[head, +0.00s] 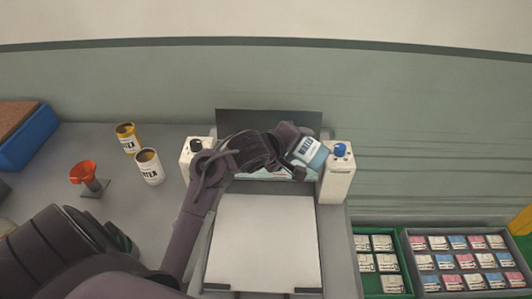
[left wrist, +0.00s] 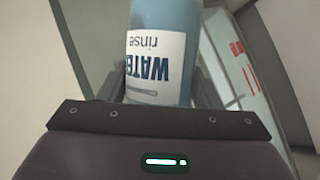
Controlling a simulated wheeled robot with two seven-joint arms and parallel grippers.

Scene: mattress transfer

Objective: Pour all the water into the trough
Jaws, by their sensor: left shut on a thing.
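My left gripper (head: 297,143) is shut on a light blue container (head: 311,152) with a white label. In the head view the container is tilted, above the right part of the trough (head: 268,174), just left of the white post with the blue knob. In the left wrist view the container (left wrist: 165,50) stands between the fingers, its label reading "WATER rinse" upside down. My forearm and gripper hide much of the trough. The container's mouth and any water flow cannot be made out. My right gripper is not in view.
White posts with a black knob (head: 196,145) and a blue knob (head: 340,150) flank the trough. A white board (head: 263,240) lies in front. Trays of small packets (head: 463,262) lie right.

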